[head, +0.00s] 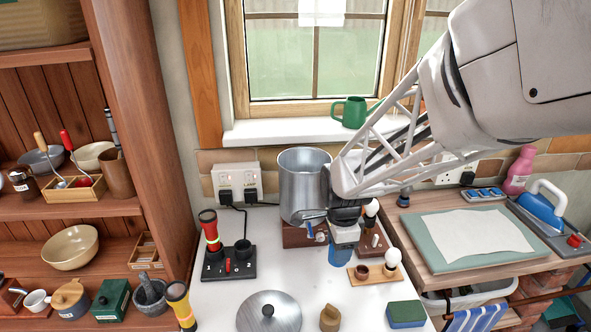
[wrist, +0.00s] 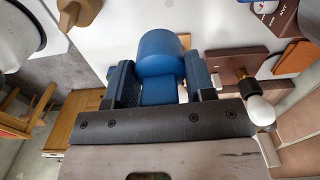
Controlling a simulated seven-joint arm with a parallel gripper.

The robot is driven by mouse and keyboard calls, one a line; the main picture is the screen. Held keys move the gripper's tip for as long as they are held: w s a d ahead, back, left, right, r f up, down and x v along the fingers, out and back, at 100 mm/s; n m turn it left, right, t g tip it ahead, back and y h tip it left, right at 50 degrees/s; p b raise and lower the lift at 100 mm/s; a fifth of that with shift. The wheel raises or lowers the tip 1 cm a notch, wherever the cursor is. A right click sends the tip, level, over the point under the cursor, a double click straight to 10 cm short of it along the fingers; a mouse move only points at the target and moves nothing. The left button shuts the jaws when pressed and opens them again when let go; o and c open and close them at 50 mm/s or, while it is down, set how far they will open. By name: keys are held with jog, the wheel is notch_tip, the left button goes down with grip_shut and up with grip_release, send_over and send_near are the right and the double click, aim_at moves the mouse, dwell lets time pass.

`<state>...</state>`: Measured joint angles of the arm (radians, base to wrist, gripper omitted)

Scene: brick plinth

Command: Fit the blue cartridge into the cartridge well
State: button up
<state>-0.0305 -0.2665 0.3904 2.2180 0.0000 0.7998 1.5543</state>
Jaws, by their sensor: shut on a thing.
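The blue cartridge (head: 340,256) hangs below my gripper (head: 343,238) over the white worktop. In the wrist view the cartridge (wrist: 160,52) has a rounded blue body and sits between the two dark blue fingers of my gripper (wrist: 157,85), which are shut on it. Its lower end is hidden there, and I cannot tell its height above the worktop. I cannot clearly pick out the cartridge well. A small wooden board (head: 378,280) with a brown cup-like piece (head: 362,272) and a white bulb (head: 393,257) lies just right of the cartridge.
A metal pot (head: 303,185) stands behind my gripper. A black dock (head: 228,264) holding a red torch (head: 210,231) is left. A metal lid (head: 269,313), a wooden knob-shaped piece (head: 330,318) and a blue-green sponge (head: 406,314) lie in front. Some worktop between is clear.

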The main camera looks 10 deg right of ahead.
jog(key=w+d+r+n, duration=0.1)
jog(key=w+d+r, duration=0.2)
jog(key=w+r, duration=0.65)
jog(key=w+d+r+n, duration=0.1)
jog(key=w+d+r, duration=0.1)
jog(key=w+r, duration=0.75)
jog(key=w+a+r+m, duration=0.1)
jog(key=a+r+m, duration=0.1)
jog(key=a+r, duration=0.4)
jog(key=a, duration=0.4)
jog(key=shift+w+a, duration=0.25)
jog(key=shift+w, duration=0.1)
jog(key=shift+f, duration=0.1)
jog(key=shift+f, duration=2.65)
jog(key=shift+f, duration=2.5)
